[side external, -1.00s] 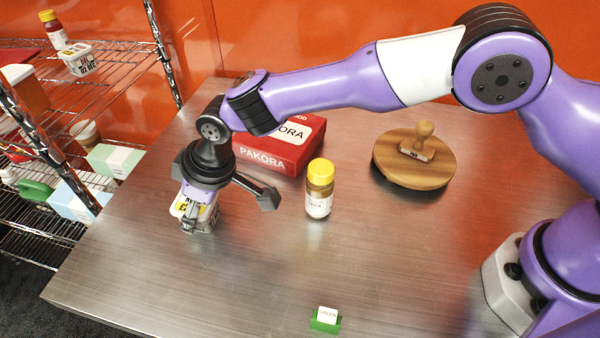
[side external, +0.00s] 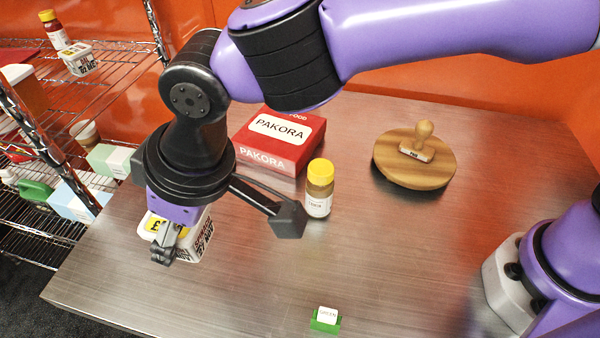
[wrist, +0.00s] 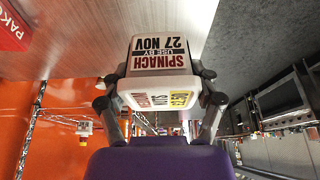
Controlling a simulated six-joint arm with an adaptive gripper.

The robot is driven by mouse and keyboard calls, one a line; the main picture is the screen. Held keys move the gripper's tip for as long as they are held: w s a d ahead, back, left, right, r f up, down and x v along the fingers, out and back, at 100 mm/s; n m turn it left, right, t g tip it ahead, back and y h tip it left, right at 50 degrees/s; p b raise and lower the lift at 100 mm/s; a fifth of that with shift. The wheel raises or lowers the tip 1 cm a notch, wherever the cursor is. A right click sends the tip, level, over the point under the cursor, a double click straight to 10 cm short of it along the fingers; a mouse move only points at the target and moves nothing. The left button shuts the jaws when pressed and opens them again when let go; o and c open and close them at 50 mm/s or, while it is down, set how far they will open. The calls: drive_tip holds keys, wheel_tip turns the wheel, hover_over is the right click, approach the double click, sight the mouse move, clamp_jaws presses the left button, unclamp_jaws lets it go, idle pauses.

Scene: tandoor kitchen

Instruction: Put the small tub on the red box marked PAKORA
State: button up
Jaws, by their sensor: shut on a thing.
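The small white tub (side external: 196,238) with printed labels is held in my gripper (side external: 172,240), at the left of the side view and seemingly raised above the table. In the wrist view the tub (wrist: 160,55) shows a label reading SPINACH, USE BY 27 NOV, and sits between both fingers of my gripper (wrist: 160,100). The red box marked PAKORA (side external: 278,138) lies flat on the table behind and right of my gripper. Its visible top is clear. A red corner of the box (wrist: 10,28) shows at the wrist view's upper left.
A yellow-capped bottle (side external: 319,190) stands just in front of the box's right side. A round wooden board (side external: 390,172) with a stamp (side external: 424,132) is further right. A green block with a white card (side external: 325,320) is near the front. A wire shelf (side external: 120,72) stands left.

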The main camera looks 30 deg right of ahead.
drive_tip(key=w+d+r+m+h, duration=0.2)
drive_tip(key=w+d+r+m, duration=0.15)
drive_tip(key=w+d, duration=0.3)
drive_tip(key=m+t+h, duration=0.1)
drive_tip(key=m, duration=0.4)
hover_over(276, 125)
drive_tip(key=s, duration=0.2)
wheel_tip(276, 125, down, 5)
drive_tip(key=shift+a+f, duration=0.1)
drive_tip(key=shift+a, duration=0.05)
drive_tip(key=shift+w+f, duration=0.1)
drive_tip(key=shift+w, duration=0.1)
drive_tip(key=shift+d+f, duration=0.25)
drive_tip(key=shift+f, duration=1.8)
drive_tip(key=shift+f, duration=0.1)
drive_tip(key=o, duration=1.2)
drive_tip(key=shift+o, duration=0.2)
